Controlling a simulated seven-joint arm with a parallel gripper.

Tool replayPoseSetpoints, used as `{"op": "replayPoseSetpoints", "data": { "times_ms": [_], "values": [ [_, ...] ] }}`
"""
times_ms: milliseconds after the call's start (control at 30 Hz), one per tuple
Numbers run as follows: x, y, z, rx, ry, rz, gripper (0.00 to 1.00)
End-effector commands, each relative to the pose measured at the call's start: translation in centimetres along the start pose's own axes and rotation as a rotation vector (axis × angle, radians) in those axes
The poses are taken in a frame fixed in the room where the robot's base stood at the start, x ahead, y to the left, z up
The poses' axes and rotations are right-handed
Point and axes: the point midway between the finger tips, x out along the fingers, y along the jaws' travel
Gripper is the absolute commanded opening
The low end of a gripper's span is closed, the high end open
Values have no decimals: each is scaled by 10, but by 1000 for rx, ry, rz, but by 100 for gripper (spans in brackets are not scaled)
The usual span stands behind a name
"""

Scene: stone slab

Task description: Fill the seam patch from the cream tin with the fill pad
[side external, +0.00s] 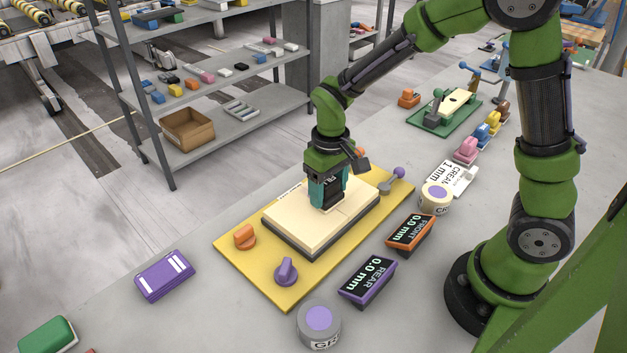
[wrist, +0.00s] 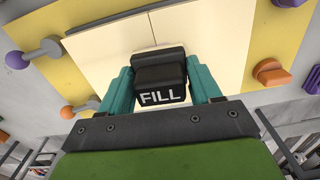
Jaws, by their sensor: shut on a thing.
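My gripper (wrist: 160,88) is shut on the black fill pad (wrist: 160,75), whose FILL label faces the wrist camera. In the side view my gripper (side external: 327,195) holds the pad over the cream slab (side external: 290,218), near its far right part; I cannot tell whether the pad touches it. A seam line (wrist: 157,22) runs across the slab and passes behind the pad. The seam patch itself is not distinguishable. The cream tin (side external: 436,199), round with a lilac disc on top, stands right of the yellow board, by a white card reading CREAM 1 mm (side external: 453,180).
The yellow board (side external: 290,293) carries orange and purple knobs around the slab. Displays FRONT (side external: 410,233) and REAR (side external: 367,279) both read 0.0 mm. A grey tin (side external: 319,325) stands in front. A purple block (side external: 164,276) lies left, with free bench around it.

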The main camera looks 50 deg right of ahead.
Motion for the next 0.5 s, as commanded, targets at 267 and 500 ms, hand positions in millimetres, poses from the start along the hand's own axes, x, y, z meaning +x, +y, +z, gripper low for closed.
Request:
{"op": "replayPoseSetpoints", "data": {
  "times_ms": [267,500],
  "values": [
    [-1,-20,0,-1,2,0,39],
    [-1,-21,6,-1,3,-1,39]
  ]
}}
